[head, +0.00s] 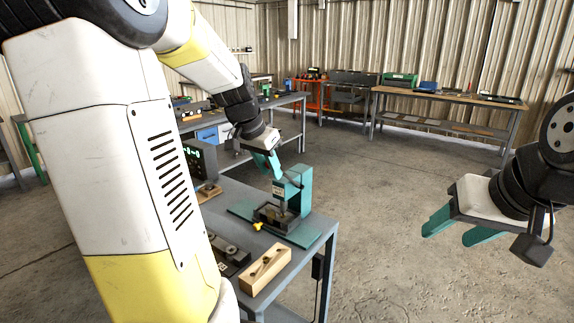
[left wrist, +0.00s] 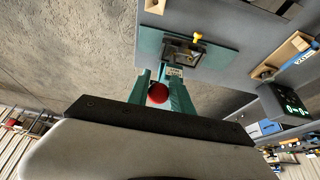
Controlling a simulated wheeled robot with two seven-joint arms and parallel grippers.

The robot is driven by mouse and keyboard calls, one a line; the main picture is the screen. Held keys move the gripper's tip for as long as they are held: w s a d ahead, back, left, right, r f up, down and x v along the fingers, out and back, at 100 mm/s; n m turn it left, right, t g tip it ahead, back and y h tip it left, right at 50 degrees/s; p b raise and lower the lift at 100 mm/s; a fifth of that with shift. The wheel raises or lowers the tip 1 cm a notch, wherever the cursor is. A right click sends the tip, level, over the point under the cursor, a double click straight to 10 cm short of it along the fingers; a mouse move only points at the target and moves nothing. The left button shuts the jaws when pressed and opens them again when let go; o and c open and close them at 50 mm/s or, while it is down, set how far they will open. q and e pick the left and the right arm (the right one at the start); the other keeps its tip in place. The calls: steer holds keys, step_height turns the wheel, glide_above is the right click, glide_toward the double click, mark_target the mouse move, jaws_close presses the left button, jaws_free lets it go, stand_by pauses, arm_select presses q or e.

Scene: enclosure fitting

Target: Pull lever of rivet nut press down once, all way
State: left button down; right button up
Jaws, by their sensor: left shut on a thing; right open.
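The teal rivet nut press (head: 298,192) stands on the grey bench near its far right corner. Its base plate also shows in the left wrist view (left wrist: 150,42). The lever's red ball knob (left wrist: 158,93) shows between the teal fingers of my left gripper (left wrist: 160,90). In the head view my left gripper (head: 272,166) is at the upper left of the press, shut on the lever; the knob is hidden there. A dark fixture (head: 266,215) with a yellow knob (head: 257,226) sits at the press's foot. My right gripper (head: 452,232) is open and empty, right of the bench.
A wooden block (head: 265,270) and a dark tray (head: 239,252) lie at the bench's near end. A box with a green display (head: 201,158) stands behind, left of the press. My left arm hides much of the bench. Open floor (head: 390,230) lies right of it.

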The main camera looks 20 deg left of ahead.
arm_select(q)
steer(key=shift+f, duration=0.1)
steer(key=shift+s+a+f, duration=0.25)
steer(key=shift+s+f, duration=0.55)
steer(key=shift+f, duration=0.35)
